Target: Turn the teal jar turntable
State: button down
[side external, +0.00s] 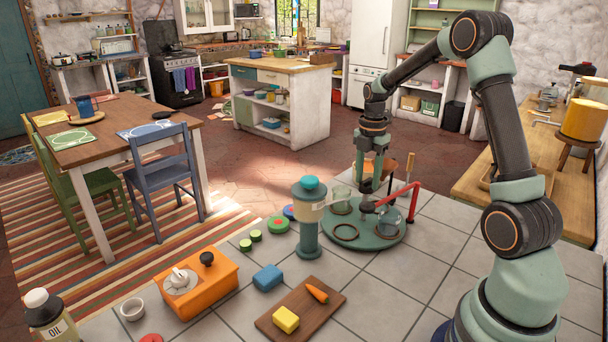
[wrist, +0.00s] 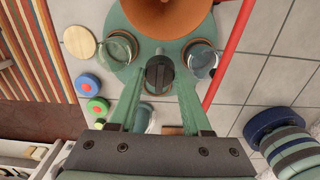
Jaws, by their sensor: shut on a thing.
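The teal turntable (side external: 375,243) is a round disc low on the tiled counter; it also shows in the wrist view (wrist: 131,75). Clear glass jars (side external: 341,199) stand on it, with one left (wrist: 118,48) and one right (wrist: 201,60) of my gripper in the wrist view. Dark rings (side external: 345,232) mark its front part. My gripper (side external: 367,196) points down over the middle of the turntable. Its green fingers (wrist: 159,85) are shut on a dark upright knob (wrist: 159,70) at the centre. The fingers partly hide the knob's lower part.
A red bar (side external: 413,203) stands at the turntable's right. A teal-topped canister (side external: 308,228) stands close on the left. An orange-brown rounded thing (wrist: 167,15) is near the fingers. A cutting board (side external: 268,324), blue block (side external: 267,278) and orange box (side external: 211,293) lie farther forward.

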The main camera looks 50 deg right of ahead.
jog(key=shift+n, duration=0.3)
dwell(0.5)
jog(key=shift+c, duration=1.7)
grip_release()
notch_tip(320, 180, up, 12)
jog(key=shift+r, duration=0.1)
